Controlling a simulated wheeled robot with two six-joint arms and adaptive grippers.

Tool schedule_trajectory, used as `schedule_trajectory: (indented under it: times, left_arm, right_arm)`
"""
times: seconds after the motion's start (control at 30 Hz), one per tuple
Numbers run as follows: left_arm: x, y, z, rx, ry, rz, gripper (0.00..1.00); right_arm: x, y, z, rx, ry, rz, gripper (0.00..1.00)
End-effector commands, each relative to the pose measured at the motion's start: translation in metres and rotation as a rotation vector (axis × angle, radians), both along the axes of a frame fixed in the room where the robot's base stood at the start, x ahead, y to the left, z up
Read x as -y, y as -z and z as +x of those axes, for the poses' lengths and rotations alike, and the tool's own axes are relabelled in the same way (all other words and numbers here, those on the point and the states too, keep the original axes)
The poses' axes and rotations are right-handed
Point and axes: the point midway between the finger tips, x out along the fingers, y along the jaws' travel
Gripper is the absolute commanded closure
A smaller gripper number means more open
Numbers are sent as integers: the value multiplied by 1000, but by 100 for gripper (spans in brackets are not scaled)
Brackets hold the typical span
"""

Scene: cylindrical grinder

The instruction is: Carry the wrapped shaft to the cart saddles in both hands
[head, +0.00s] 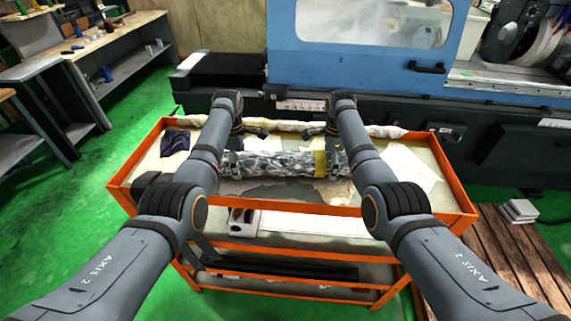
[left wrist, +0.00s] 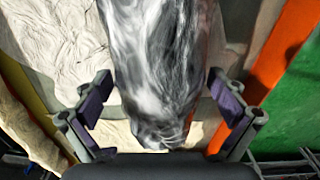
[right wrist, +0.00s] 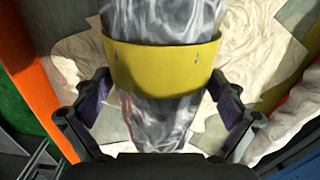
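The wrapped shaft (head: 268,163), in shiny grey film with a yellow band (head: 320,164), lies crosswise over the top of the orange cart (head: 290,206). I cannot make out separate saddles under it. My left gripper (head: 231,162) is at the shaft's left end. In the left wrist view its fingers (left wrist: 162,105) stand apart on both sides of the film, with gaps showing. My right gripper (head: 336,162) is at the right end beside the band. In the right wrist view its fingers (right wrist: 160,102) are spread around the shaft just beyond the yellow band (right wrist: 163,68). The shaft's underside is hidden.
Pale crumpled cloth covers parts of the cart top, and a dark cloth (head: 175,143) lies at its left. The blue grinder (head: 365,65) stands right behind the cart. A wooden pallet (head: 515,260) is at the right. Green floor (head: 75,215) is clear at the left.

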Motion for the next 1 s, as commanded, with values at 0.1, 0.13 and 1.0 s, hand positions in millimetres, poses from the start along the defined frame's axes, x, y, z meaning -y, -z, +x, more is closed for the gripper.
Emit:
schedule_trajectory:
  times: [0.1, 0.13, 1.0]
  left_arm:
    - [0, 0, 0, 0, 0, 0, 26]
    - [0, 0, 0, 0, 0, 0, 30]
    - [0, -11, 1, 6, 1, -1, 86]
  right_arm:
    - [0, 0, 0, 0, 0, 0, 26]
    - [0, 0, 0, 0, 0, 0, 30]
    - [0, -12, 1, 6, 0, 0, 86]
